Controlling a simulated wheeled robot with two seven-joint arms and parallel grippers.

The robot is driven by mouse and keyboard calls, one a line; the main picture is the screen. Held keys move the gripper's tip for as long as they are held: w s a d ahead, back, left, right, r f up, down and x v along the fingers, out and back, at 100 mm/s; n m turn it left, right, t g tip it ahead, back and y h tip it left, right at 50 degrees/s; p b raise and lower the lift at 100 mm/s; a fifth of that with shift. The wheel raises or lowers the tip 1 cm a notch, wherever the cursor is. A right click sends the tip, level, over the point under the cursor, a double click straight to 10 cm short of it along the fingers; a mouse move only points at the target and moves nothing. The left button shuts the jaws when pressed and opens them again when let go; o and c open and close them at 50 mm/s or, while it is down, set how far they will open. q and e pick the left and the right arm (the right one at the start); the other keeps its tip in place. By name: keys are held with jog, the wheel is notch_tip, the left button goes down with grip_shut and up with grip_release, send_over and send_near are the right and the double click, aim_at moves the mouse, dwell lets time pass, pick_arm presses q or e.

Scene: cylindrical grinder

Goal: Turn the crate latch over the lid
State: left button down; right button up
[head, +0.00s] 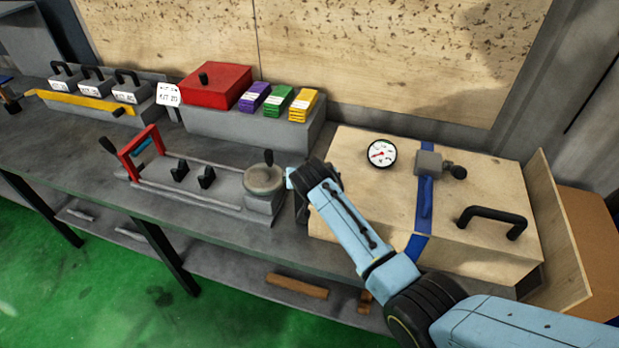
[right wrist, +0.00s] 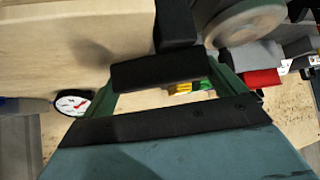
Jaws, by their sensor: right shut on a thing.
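The wooden crate (head: 345,185) stands at the right of the bench, its lid (head: 360,190) lying flat on top. My right gripper (head: 304,182) is at the crate's left side, near the lid's edge. It is shut on a black part, which I take for the crate latch (right wrist: 176,25); the latch also shows in the right wrist view against the crate's pale wall (right wrist: 65,40). In the head view the gripper mostly hides the latch, so its exact angle is unclear. My left gripper is not in view.
The lid carries a dial gauge (head: 381,153), a blue strap (head: 425,190) with a grey block (head: 428,162), and a black handle (head: 492,216). A grinding wheel (head: 264,180) on its fixture stands close left of my gripper. A wooden panel (head: 556,230) leans at the right.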

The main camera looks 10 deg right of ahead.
dwell(0.4)
jog(key=o, duration=1)
jog(key=p+v, duration=0.1)
jog(key=v, duration=1.2)
jog(key=shift+a+r, duration=0.2)
jog(key=shift+r, duration=0.05)
